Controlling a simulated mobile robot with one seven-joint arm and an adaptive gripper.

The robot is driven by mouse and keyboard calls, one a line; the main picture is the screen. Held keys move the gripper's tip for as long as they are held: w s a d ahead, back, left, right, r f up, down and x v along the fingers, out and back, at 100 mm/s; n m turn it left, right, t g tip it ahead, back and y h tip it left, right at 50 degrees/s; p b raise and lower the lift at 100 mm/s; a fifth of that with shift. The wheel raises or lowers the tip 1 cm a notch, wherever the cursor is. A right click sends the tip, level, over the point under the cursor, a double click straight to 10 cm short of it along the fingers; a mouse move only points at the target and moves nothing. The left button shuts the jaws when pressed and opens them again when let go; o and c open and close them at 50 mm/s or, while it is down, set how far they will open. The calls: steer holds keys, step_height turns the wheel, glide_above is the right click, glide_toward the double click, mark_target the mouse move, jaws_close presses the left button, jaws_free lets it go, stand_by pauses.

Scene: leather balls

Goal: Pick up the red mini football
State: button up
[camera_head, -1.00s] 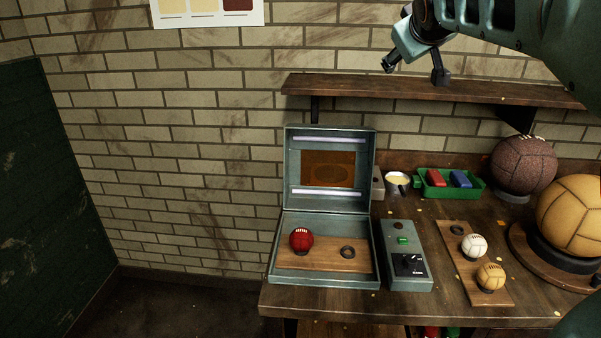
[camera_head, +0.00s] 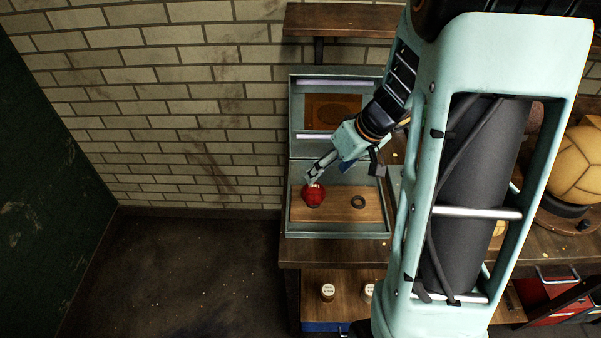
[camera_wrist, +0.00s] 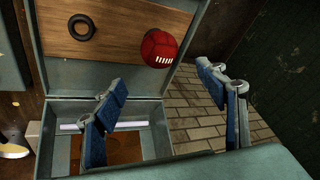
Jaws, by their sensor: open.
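The red mini football (camera_head: 313,197) sits on the left side of the wooden board in the open grey-green case. It also shows in the wrist view (camera_wrist: 160,49), with white lacing facing the camera. My gripper (camera_head: 313,176) is at the ball's upper side in the head view; whether it touches cannot be told there. In the wrist view my gripper (camera_wrist: 170,85) is open and empty. Its two blue-padded fingers are wide apart, and the ball lies beyond the gap between their tips.
The case (camera_head: 384,222) has a raised lid behind the ball and low walls around it. A dark ring (camera_head: 358,202) lies on the board (camera_head: 340,212) right of the ball. A shelf (camera_head: 335,20) is above. My arm hides much of the table; a large yellow ball (camera_head: 580,165) stands at right.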

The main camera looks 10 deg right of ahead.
mark_target(318, 188)
steer(key=x, duration=0.5)
steer(key=shift+s+a+f, duration=0.1)
steer(key=shift+f, duration=0.25)
steer(key=shift+s+x, duration=0.15)
steer(key=shift+x, duration=1.15)
steer(key=shift+s+x, duration=0.15)
steer(key=shift+x, duration=1.15)
steer(key=c, duration=1.4)
steer(key=shift+c, duration=0.2)
